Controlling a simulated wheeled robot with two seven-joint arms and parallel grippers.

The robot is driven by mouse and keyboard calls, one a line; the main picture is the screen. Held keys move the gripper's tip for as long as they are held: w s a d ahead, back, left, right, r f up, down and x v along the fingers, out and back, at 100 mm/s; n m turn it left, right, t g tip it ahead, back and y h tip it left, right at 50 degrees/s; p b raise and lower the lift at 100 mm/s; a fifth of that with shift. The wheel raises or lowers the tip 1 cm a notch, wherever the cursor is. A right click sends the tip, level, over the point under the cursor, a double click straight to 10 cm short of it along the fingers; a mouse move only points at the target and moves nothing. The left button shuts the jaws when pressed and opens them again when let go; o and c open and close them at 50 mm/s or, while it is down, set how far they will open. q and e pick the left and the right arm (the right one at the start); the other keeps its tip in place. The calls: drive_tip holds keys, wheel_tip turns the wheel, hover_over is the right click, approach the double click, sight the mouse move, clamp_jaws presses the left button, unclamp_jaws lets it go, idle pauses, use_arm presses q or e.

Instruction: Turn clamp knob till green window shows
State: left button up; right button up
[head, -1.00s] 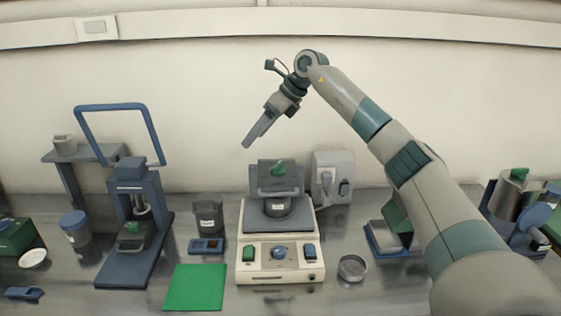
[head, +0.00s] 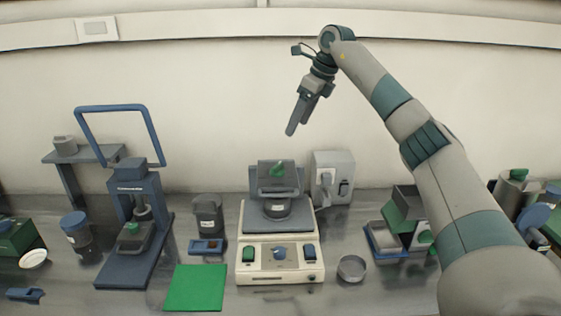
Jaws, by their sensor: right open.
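A cream machine (head: 280,272) stands at the middle of the bench, with a grey clamp head (head: 263,181) on top. A blue dial (head: 279,253) is on the cream front panel. I cannot make out a green window at this size. My right gripper (head: 298,122) is open and empty, in the air above and slightly right of the knob, clear of it. Its fingers point down and to the left. My left gripper is not in view.
A blue press with a raised handle (head: 132,242) stands at the left, with a dark jar (head: 207,215) between it and the machine. A green mat (head: 195,288) lies in front. A grey box (head: 333,178) and a small round dish (head: 352,267) are at the right.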

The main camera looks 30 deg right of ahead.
sight(279, 165)
drive_tip(key=p+x, duration=0.4)
drive_tip(key=x, duration=1)
drive_tip(key=shift+w+a+f+p, duration=0.1)
drive_tip(key=shift+f+p, duration=0.25)
drive_tip(key=shift+w+a+f, duration=0.1)
drive_tip(key=shift+w+f, duration=0.1)
drive_tip(key=shift+f, duration=0.45)
